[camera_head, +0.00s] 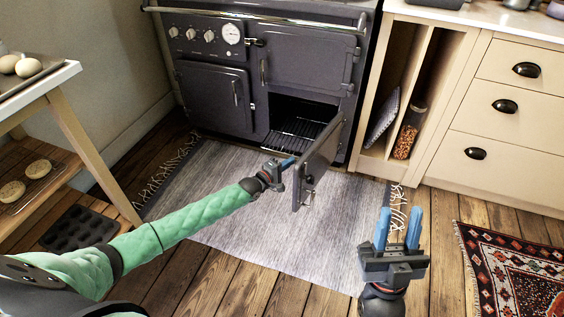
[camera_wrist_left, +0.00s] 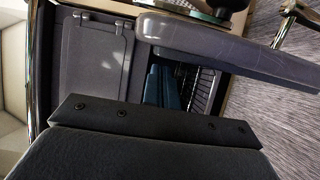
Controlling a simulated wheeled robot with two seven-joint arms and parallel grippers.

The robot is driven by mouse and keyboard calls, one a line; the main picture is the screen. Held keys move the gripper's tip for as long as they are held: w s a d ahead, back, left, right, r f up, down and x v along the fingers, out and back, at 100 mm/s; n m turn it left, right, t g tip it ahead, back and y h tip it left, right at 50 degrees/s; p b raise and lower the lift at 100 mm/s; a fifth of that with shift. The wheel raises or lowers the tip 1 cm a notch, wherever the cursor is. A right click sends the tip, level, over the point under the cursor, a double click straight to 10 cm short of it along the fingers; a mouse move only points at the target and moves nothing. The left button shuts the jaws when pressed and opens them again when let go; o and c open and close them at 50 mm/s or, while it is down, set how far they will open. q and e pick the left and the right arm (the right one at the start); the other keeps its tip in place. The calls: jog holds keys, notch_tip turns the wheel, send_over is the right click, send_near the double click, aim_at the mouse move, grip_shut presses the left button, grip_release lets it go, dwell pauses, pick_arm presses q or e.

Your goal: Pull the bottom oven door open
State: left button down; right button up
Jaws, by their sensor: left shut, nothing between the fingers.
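The bottom oven door (camera_head: 318,165) of the dark range stands swung well open, hinged on its right side. Behind it the oven cavity (camera_head: 300,128) shows a wire rack. In the left wrist view the door (camera_wrist_left: 225,45) crosses the upper right. My left gripper (camera_head: 284,163) is shut and empty, at the inner side of the open door near its free edge. Whether it touches the door I cannot tell. Its blue fingers (camera_wrist_left: 163,88) show in the left wrist view in front of the cavity. My right gripper (camera_head: 399,229) is open and empty above the floor, right of the door.
The range's other doors (camera_head: 215,95) are closed. A grey rug (camera_head: 240,220) lies before it. A wooden rack with eggs and buns stands at left (camera_head: 75,125). Cream drawers (camera_head: 510,105) and an open cubby with a jar (camera_head: 408,135) are at right. A patterned rug (camera_head: 515,265) lies at lower right.

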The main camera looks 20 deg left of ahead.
pick_arm(q)
jog(key=shift+s+d, duration=0.1)
jog(key=shift+d, duration=0.15)
dwell(0.3)
